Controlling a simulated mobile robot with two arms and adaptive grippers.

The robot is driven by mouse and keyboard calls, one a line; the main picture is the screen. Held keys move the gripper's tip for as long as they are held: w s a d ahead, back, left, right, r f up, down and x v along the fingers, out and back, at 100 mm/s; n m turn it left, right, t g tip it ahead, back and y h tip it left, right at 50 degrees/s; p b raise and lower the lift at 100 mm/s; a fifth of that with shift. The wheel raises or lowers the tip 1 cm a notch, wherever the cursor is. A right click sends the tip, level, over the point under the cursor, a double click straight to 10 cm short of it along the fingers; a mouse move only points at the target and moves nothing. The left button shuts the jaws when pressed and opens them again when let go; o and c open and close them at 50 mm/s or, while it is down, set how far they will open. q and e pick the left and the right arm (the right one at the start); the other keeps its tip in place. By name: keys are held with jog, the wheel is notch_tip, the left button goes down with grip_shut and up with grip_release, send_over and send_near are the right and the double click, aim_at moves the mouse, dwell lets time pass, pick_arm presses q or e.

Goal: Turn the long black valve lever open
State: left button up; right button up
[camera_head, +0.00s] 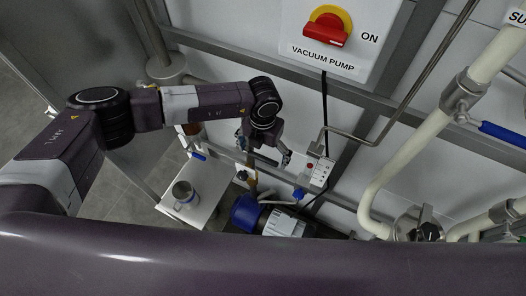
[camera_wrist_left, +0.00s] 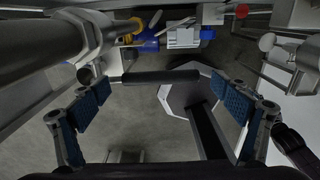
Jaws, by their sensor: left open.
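The long black valve lever (camera_wrist_left: 158,76) shows in the left wrist view as a dark, nearly horizontal bar. Its left end meets a metal fitting at a thick pipe. My left gripper (camera_wrist_left: 160,93) is open, with one blue-padded finger toward each end of the lever. The lever lies across the gap ahead of the fingers, and no grip on it shows. In the head view my left gripper (camera_head: 264,150) points down beside the wall frame. I cannot make out the lever clearly there. My right gripper is not in view.
A blue-and-grey pump motor (camera_head: 285,222) sits below the gripper. A white table (camera_head: 212,180) with a metal mug (camera_head: 184,192) stands to its left. A red-and-yellow vacuum pump switch (camera_head: 327,27) is on the wall. Pale pipes with a blue-handled valve (camera_head: 502,132) occupy the right.

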pick_arm(q)
jog(key=shift+c, duration=0.6)
jog(key=shift+s, duration=0.15)
jog(key=c, duration=1.6)
jog(key=shift+o, duration=0.2)
jog(key=shift+d+f+y+b, duration=0.1)
jog(key=shift+f+y+b, duration=0.2)
jog(key=shift+f+b, duration=0.25)
jog(key=shift+f+t+y+b, duration=0.65)
jog(key=shift+f+y+b, duration=0.7)
jog(key=shift+b, duration=1.9)
jog(key=shift+f+t+y+b, duration=0.85)
jog(key=shift+y+b, duration=0.7)
jog(key=shift+b, duration=1.65)
jog(key=shift+f, duration=0.1)
jog(key=o, duration=1.4)
jog(key=shift+o, duration=1.4)
jog(key=shift+a, duration=0.2)
jog(key=shift+d+r, duration=0.1)
jog(key=shift+r, duration=0.1)
